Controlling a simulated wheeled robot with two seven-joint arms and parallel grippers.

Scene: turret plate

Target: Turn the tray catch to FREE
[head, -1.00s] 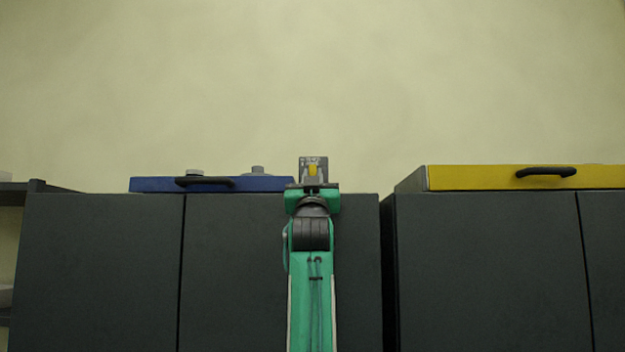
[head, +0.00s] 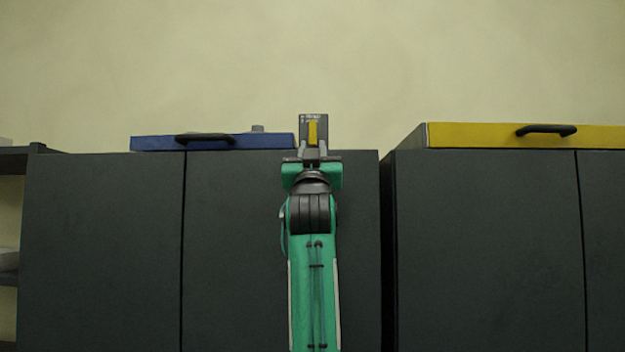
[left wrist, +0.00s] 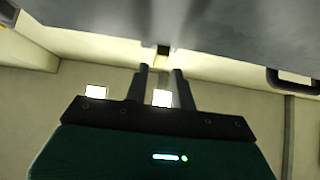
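The tray catch is a grey plate (head: 305,119) with small light markings near its top and an upright yellow lever (head: 312,134), at the cabinet's top edge. The markings are too small to read. My left gripper (head: 313,149) is just below and in front of the lever, one finger at each side of its lower part. In the left wrist view the two fingers (left wrist: 162,72) stand apart, with a small dark and yellowish piece (left wrist: 163,49) showing beyond and between their tips. Contact with the lever cannot be made out. My right gripper is not in view.
A blue tray (head: 260,141) with a dark handle (head: 205,138) lies on the dark cabinet (head: 100,240), left of the catch. A yellow tray (head: 470,136) lies on the right cabinet (head: 485,250). A narrow gap separates the cabinets. A shelf (head: 12,160) stands far left.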

